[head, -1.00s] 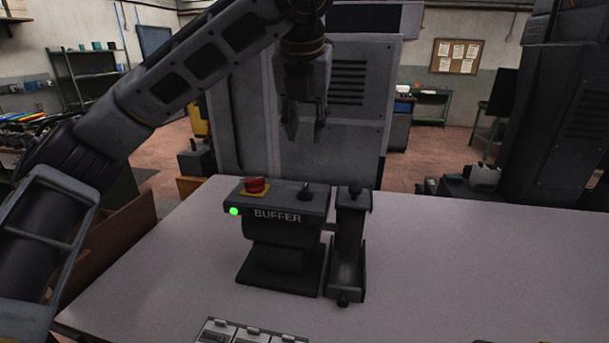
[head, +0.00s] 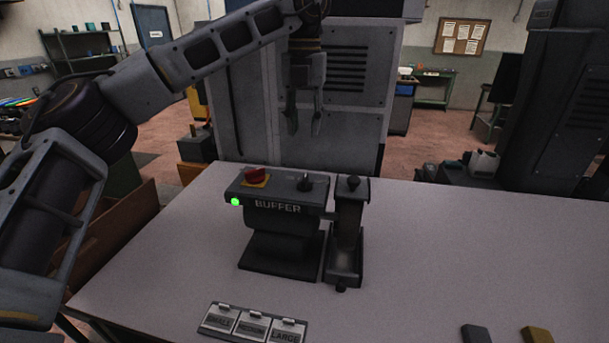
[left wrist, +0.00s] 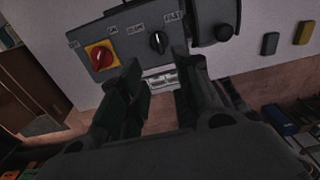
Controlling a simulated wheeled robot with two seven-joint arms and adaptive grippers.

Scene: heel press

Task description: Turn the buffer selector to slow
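The buffer (head: 278,222) stands on the table, with a green light at its left front edge. My left gripper (head: 304,130) hangs above and behind the buffer, fingers apart, empty, not touching the selector. The left wrist view shows its two fingers (left wrist: 153,92) spread below the knob. My right gripper is not in view.
A dark upright unit with a round knob (head: 347,225) stands just right of the buffer. Labelled flip lids (head: 251,324) lie at the table's front. A grey block (head: 475,334) and a yellow block (head: 537,335) lie front right.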

